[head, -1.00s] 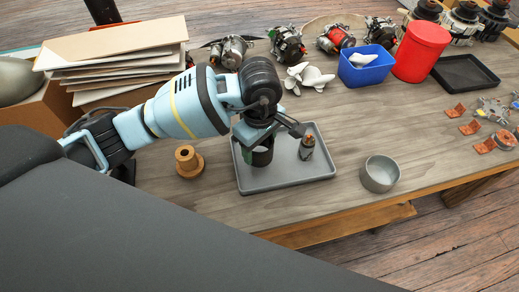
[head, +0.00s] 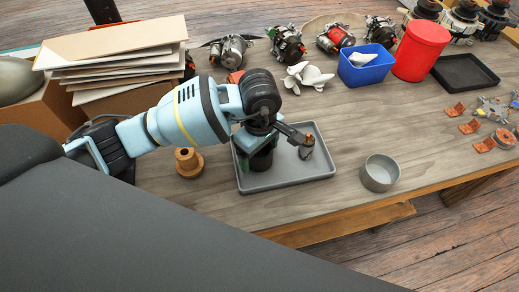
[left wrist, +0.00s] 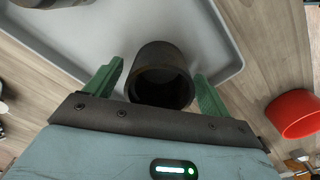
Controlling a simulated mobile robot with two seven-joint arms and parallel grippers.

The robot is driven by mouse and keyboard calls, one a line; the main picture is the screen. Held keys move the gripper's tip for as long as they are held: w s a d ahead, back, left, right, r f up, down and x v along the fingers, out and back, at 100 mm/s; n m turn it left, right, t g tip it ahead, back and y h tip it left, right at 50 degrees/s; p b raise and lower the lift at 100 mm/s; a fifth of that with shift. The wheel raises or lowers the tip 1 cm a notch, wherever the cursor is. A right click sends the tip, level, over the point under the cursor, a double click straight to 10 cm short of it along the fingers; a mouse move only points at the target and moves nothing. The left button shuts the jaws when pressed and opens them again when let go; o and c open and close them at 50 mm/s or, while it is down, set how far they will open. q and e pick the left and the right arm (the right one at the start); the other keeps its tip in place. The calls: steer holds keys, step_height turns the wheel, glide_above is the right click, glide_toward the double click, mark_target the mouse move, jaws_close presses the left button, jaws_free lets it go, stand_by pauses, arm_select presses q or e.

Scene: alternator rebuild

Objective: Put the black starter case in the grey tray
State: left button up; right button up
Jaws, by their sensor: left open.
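The black starter case (head: 262,160), a hollow dark cylinder, stands in the left part of the grey tray (head: 285,183). My left gripper (head: 258,148) is over the tray at the case and partly hides it in the head view. In the left wrist view the case (left wrist: 161,76) lies between the green fingers of my open left gripper (left wrist: 158,78), with a gap visible on each side. The tray (left wrist: 215,45) also shows there, under the case. My right gripper is not in view.
A blue bin (head: 367,68) and red tub (head: 421,52) stand behind.

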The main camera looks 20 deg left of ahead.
arm_select(q)
step_height(320, 180, up, 12)
steer(key=shift+r, duration=0.2)
stand_by(0.4)
